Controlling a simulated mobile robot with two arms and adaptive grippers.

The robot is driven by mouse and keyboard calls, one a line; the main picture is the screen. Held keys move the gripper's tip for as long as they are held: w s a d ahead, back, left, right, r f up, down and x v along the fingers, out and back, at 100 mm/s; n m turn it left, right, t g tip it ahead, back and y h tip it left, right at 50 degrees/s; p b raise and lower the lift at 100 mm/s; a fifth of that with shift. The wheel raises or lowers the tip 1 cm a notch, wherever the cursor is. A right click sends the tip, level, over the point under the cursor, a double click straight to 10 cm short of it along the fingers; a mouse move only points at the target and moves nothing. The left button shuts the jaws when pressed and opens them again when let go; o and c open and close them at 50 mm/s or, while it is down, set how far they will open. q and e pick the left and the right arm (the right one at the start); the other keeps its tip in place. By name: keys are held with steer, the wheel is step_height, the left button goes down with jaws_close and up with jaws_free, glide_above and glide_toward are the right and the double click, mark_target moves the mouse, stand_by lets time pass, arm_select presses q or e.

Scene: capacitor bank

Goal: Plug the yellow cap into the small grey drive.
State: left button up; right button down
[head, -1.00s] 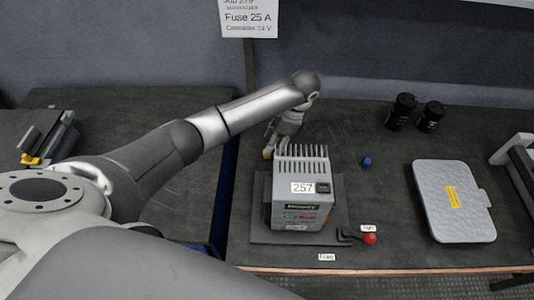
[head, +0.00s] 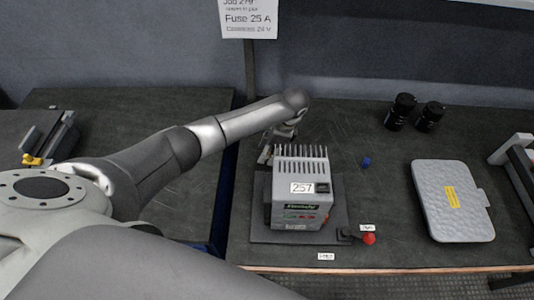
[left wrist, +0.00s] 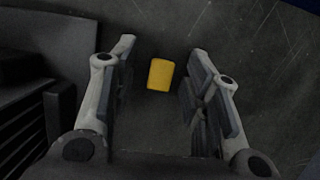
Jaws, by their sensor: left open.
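The yellow cap (left wrist: 160,74) lies on the dark bench top. In the left wrist view it is between the tips of my open left gripper (left wrist: 162,58), with a gap on both sides. In the head view my left gripper (head: 266,154) is low behind the left rear corner of the grey drive (head: 300,205), labelled 257, and I cannot make out the cap there. The drive stands upright on a dark base plate, with fins on top. Its socket for the cap cannot be made out. My right gripper is not in view.
A red-knobbed lever (head: 368,238) sits at the plate's front right. A small blue part (head: 366,162) lies right of the drive. Two black cylinders (head: 402,110) stand at the back. A grey case (head: 450,225) lies at right. The bench between drive and case is mostly clear.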

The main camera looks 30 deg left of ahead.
arm_select(q)
steer(key=c, duration=0.8)
step_height(320, 180, up, 10)
steer(key=shift+r, duration=0.1)
stand_by(0.3)
